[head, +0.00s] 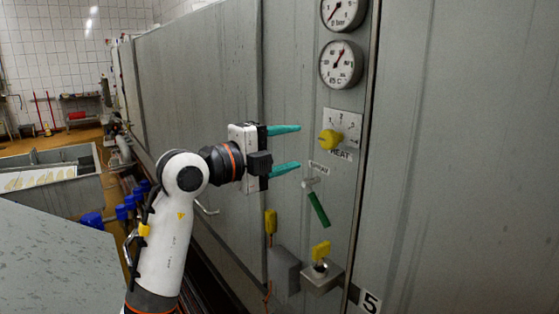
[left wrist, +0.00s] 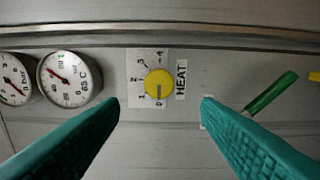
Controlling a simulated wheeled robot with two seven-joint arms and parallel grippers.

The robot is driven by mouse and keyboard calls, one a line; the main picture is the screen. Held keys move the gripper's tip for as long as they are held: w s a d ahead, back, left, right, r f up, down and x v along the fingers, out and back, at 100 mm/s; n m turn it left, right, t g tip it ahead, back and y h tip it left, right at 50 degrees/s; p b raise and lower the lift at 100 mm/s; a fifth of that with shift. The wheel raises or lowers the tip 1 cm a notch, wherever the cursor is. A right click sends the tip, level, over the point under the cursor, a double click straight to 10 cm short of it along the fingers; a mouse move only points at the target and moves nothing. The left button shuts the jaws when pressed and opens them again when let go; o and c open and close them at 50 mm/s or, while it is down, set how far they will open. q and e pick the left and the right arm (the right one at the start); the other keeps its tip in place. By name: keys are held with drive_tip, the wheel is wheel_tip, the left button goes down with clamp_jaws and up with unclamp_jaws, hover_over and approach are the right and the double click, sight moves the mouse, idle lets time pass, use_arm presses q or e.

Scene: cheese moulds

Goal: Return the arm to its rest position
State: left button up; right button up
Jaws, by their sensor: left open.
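My left arm reaches in from the left in the head view, and its left gripper (head: 286,149) is open and empty, with two teal fingers pointing right toward the grey cabinet wall. Its fingertips are left of the yellow HEAT knob (head: 330,139). In the left wrist view the HEAT knob (left wrist: 158,84) sits between the open fingers (left wrist: 160,108), apart from both; its pointer is near 0. A green-handled lever (head: 318,208) slants downward below the knob; it also shows in the left wrist view (left wrist: 270,92). My right gripper is not in view.
Two round gauges (head: 342,64) are above the knob. Yellow-handled fittings (head: 321,250) and a metal box (head: 285,270) project below the gripper. A grey surface (head: 50,265) lies at lower left, with blue-handled valves (head: 125,208) behind it. Open floor shows at far left.

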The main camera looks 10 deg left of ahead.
use_arm(q)
drive_tip(key=shift+v, duration=0.85)
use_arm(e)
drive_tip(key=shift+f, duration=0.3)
